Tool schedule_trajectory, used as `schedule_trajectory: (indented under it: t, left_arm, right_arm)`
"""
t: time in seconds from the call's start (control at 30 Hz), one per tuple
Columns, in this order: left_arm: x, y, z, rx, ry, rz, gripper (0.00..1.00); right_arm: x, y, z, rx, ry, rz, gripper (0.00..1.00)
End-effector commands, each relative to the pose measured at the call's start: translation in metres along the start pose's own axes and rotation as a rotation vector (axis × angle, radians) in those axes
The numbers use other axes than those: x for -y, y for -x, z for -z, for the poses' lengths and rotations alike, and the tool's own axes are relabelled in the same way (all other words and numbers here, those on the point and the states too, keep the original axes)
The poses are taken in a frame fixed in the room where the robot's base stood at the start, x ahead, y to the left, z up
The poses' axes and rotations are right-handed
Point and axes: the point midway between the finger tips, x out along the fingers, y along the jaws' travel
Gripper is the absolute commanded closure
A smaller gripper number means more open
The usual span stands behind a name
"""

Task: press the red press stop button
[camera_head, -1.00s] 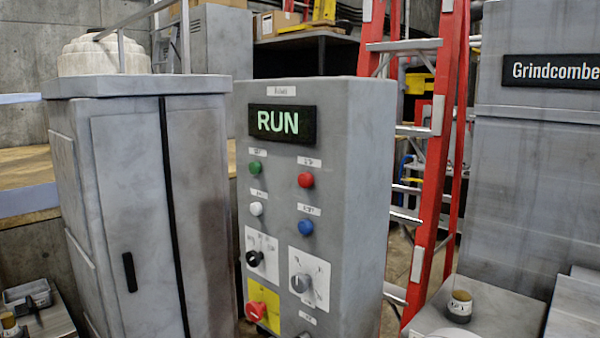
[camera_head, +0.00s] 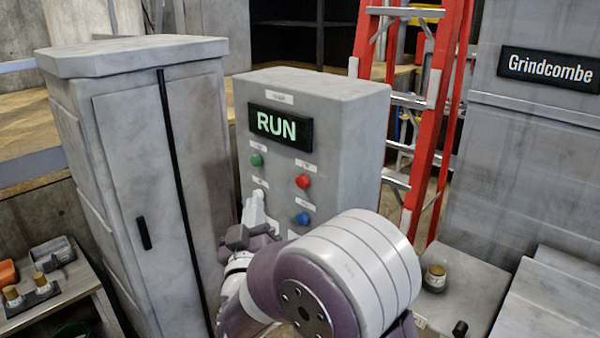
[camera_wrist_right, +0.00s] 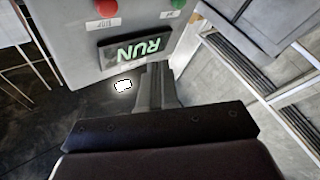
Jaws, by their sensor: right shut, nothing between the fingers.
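The red press stop button (camera_head: 303,181) is a round cap on the front of the grey control box (camera_head: 352,150), below the lit RUN display (camera_head: 280,126). It also shows at the top edge of the right wrist view (camera_wrist_right: 105,8), beside a STOP label. My right gripper (camera_head: 258,198) is shut and empty, in front of the panel by the white button (camera_head: 258,194), left of and slightly below the red button in the picture. Its closed fingers (camera_wrist_right: 155,75) show in the wrist view. Whether they touch the panel cannot be told. My left gripper is not in view.
A green button (camera_head: 256,159) and a blue button (camera_head: 303,218) are nearby. My right arm hides the lower panel. A grey cabinet (camera_head: 120,160) stands close on the left. A red ladder (camera_head: 430,110) stands behind on the right.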

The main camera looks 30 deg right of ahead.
Motion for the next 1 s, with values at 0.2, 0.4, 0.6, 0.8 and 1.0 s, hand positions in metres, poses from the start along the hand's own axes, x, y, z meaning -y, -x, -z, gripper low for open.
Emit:
schedule_trajectory:
  t: [0.2, 0.4, 0.6, 0.8, 1.0]
  left_arm:
    - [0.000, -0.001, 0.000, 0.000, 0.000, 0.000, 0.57]
    - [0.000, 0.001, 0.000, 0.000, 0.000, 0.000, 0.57]
    - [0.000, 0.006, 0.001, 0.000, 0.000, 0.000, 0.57]
    - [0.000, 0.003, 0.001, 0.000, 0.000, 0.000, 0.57]
    - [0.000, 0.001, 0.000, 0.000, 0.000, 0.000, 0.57]
  right_arm:
    - [0.001, 0.000, -0.001, 0.001, -0.001, 0.002, 1.00]
    - [-0.007, -0.009, -0.007, 0.001, 0.000, 0.000, 1.00]
    - [-0.022, -0.030, -0.022, 0.002, -0.001, 0.000, 1.00]
    - [-0.034, -0.048, -0.038, 0.002, -0.002, 0.002, 1.00]
    - [-0.042, -0.059, -0.045, 0.002, -0.002, 0.002, 1.00]
